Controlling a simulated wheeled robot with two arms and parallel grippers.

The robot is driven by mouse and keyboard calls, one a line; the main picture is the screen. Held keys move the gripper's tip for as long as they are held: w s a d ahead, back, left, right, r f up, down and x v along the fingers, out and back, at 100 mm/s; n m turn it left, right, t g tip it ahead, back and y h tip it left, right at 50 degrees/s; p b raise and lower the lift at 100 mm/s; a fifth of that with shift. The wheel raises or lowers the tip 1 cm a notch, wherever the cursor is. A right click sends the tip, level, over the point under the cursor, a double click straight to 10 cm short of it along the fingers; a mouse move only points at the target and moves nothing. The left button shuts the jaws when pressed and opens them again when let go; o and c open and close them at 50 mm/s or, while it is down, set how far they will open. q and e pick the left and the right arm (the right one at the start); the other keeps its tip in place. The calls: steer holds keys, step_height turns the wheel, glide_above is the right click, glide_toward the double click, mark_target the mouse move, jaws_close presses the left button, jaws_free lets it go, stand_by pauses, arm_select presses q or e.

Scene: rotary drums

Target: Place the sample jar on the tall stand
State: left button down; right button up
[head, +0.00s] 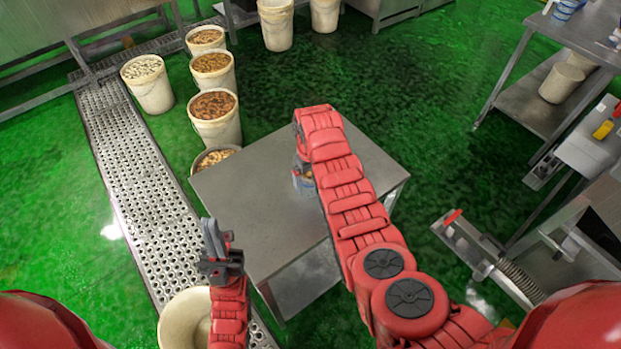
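A small bluish-grey object, perhaps the sample jar (305,186), shows at the left edge of my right forearm, over the metal table, which may be the tall stand (255,205). My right arm reaches across this table from the lower right. Its gripper (300,165) points down beside the small object, mostly hidden behind the wrist, so I cannot tell whether it grips it or whether the object touches the tabletop. My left gripper (213,238) points up just left of the table's near-left corner. Nothing is visible in it, and its finger gap is unclear.
Several buckets of food pieces (214,105) stand on the green floor at upper left, beside a perforated drain strip (140,190). An empty pale bucket (185,318) is below my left gripper. Metal benches (535,100) stand at right. Most of the tabletop is bare.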

steer(key=shift+r, duration=0.2)
step_height(320, 180, up, 5)
steer(key=shift+w+f+b, duration=0.15)
steer(key=shift+f+b, duration=0.05)
steer(key=shift+b, duration=0.85)
step_height(320, 180, up, 7)
steer(key=p, duration=0.3)
steer(key=shift+s, duration=0.2)
